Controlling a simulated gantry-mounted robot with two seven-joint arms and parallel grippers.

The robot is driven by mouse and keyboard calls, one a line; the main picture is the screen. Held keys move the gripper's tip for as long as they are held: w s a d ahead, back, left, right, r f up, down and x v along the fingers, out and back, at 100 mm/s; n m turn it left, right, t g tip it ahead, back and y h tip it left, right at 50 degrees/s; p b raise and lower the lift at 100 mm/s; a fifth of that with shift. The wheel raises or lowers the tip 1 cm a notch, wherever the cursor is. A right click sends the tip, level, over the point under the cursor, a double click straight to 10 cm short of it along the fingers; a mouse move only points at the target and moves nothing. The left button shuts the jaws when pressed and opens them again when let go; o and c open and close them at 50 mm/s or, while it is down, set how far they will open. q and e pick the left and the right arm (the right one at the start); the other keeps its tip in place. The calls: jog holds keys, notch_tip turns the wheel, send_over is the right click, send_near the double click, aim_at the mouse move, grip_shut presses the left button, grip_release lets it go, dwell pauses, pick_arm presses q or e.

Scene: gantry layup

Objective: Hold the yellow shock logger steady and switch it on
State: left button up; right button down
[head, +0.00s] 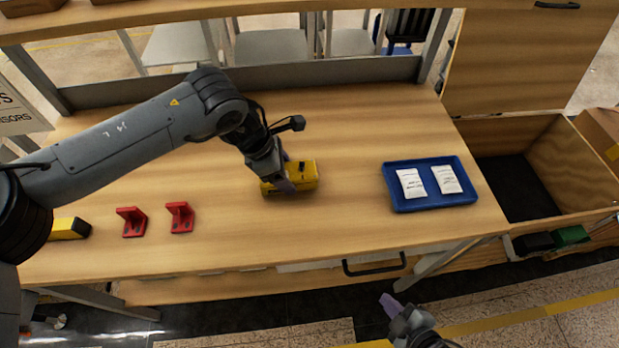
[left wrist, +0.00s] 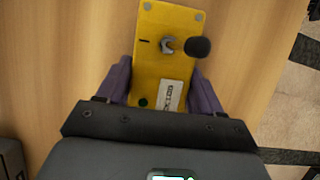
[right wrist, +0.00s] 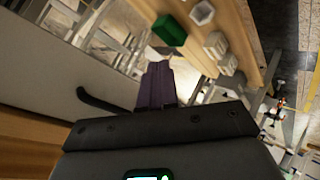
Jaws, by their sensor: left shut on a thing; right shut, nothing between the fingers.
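The yellow shock logger (head: 305,175) lies on the wooden table near its middle. My left gripper (head: 285,182) is shut on its left part. In the left wrist view the logger (left wrist: 158,70) sits between the purple fingers of the left gripper (left wrist: 160,95). Its face shows a grey round fitting with a black knob (left wrist: 198,47) on a lever pointing right, a white label and a dark green dot. My right gripper (head: 390,305) is shut and empty, in front of the table and below its edge. Its purple fingers are together in the right wrist view (right wrist: 158,88).
A blue tray (head: 400,203) with two white packets stands right of the logger. Two red brackets (head: 131,221) and a yellow-black object (head: 70,228) lie at the left. A drawer handle (head: 375,270) is on the table front. An open wooden bin (head: 570,170) is at right.

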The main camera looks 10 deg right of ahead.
pick_arm(q)
jog(key=shift+s+d, duration=0.1)
pick_arm(e)
jog(key=w+a+r+n+t+y, duration=0.1)
jog(key=a+r+n+t+y, duration=0.1)
jog(key=r+n, duration=0.5)
jog(key=w+a+r+n+t+y, duration=0.2)
jog(key=r+n+y, duration=0.4)
jog(key=r, duration=0.5)
jog(key=shift+a+n+t+y, duration=0.4)
jog(key=shift+a+t, duration=0.3)
jog(key=shift+t, duration=0.3)
jog(key=shift+w+r, duration=0.1)
send_near(302, 166)
jog(key=a, duration=0.2)
jog(key=w+a, duration=0.1)
jog(key=a, duration=0.2)
jog(key=shift+w+a, duration=0.1)
jog(key=shift+a, duration=0.1)
jog(key=shift+w+d+r, duration=0.1)
jog(key=shift+w+d, duration=0.1)
jog(key=shift+w, duration=0.85)
jog(key=shift+w+d+r, duration=0.15)
jog(key=shift+w+d, duration=0.05)
jog(key=shift+w, duration=0.55)
